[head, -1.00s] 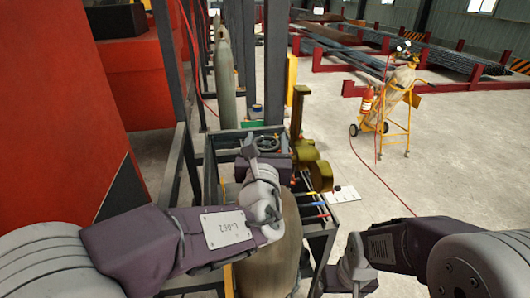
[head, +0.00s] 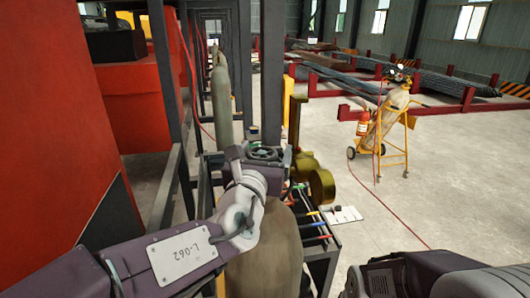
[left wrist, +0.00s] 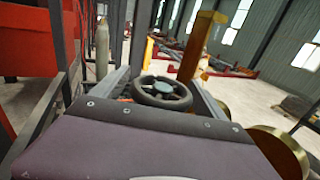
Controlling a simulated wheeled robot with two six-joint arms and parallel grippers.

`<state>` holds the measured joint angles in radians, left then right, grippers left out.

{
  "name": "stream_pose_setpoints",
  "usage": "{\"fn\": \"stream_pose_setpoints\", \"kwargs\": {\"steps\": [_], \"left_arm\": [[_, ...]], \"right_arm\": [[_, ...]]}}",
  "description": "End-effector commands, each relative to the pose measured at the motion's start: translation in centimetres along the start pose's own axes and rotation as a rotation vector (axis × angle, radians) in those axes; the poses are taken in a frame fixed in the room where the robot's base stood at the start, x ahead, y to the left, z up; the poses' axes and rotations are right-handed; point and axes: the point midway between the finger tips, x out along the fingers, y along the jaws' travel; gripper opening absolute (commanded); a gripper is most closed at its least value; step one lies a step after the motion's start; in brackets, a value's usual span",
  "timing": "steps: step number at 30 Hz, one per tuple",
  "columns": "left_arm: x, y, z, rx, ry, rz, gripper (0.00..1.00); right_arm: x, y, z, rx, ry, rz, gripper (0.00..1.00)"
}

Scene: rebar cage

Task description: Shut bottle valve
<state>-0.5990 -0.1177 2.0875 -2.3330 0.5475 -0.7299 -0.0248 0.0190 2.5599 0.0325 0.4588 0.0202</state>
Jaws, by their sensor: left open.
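The valve handwheel (left wrist: 162,92) is a dark, spoked ring in the middle of the left wrist view. In the head view the wheel (head: 264,151) is partly hidden behind my left gripper (head: 262,160). The gripper is open, with a grey finger on either side of the wheel in the wrist view. I cannot tell whether they touch it. The bottle (head: 268,255) is a large olive-grey cylinder below my left arm, its top hidden by the arm. My right gripper is out of view; only part of its arm shows at the lower right.
Brass-coloured round fittings (head: 321,183) stand right of the wheel, beside a dark metal frame (head: 324,250). A yellow cylinder trolley (head: 392,125) stands farther right. A red hose (head: 375,193) crosses the open floor. Another tall bottle (head: 222,105) stands behind, left of a dark post.

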Motion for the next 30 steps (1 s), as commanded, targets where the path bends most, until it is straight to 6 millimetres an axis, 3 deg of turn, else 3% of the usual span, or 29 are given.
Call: {"fn": "stream_pose_setpoints", "kwargs": {"steps": [5,8,12,15,21,30], "left_arm": [[-1.1,-0.1,0.0,-0.002,-0.003,-0.001,0.83],[-3.0,-0.1,-0.1,-0.003,-0.003,-0.004,0.83],[-6.4,-0.1,0.3,-0.001,-0.001,-0.005,0.83],[-6.8,0.0,0.8,0.005,0.012,0.007,0.83],[-8.2,0.0,0.4,0.003,0.009,0.006,0.83],[-8.9,0.0,-0.1,0.000,0.001,0.000,0.83]], "right_arm": [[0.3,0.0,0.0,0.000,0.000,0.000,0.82],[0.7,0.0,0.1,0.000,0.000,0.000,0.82],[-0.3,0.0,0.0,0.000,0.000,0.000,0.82],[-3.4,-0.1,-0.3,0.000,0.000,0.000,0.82],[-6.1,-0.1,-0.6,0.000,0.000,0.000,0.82],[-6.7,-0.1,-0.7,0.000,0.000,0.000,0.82]]}}
